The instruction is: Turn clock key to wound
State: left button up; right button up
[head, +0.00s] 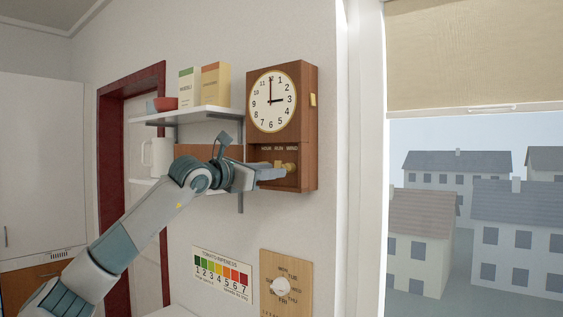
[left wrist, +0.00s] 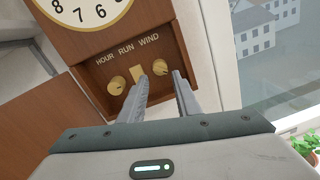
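The wooden wall clock (head: 311,126) has a white dial and a lower recess lettered HOUR, RUN and WIND. In the left wrist view, the round brass wind key (left wrist: 160,67) is under WIND. A brass knob (left wrist: 117,86) is under HOUR, and a brass piece (left wrist: 138,74) under RUN is partly covered by a finger. My left gripper (left wrist: 160,77) is open, its two fingertips on either side of the wind key with gaps visible. In the head view, my left gripper (head: 280,173) reaches into the recess beside a brass knob (head: 291,167). My right gripper is not seen.
A shelf (head: 195,114) with two boxes (head: 215,84) and a red bowl (head: 165,103) is left of the clock. A white jug (head: 158,158) stands on a lower shelf behind my arm. A wooden dial panel (head: 303,262) hangs below. A window is at the right.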

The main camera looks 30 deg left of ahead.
aim_at(288, 168)
pick_arm(q)
jog(key=shift+w+d+p, duration=0.15)
jog(key=shift+w+p, duration=0.35)
jog(key=shift+w, duration=0.7)
jog(key=shift+w+d+p, duration=0.15)
jog(key=shift+w+p, duration=0.35)
jog(key=shift+w, duration=0.7)
jog(key=c, duration=0.7)
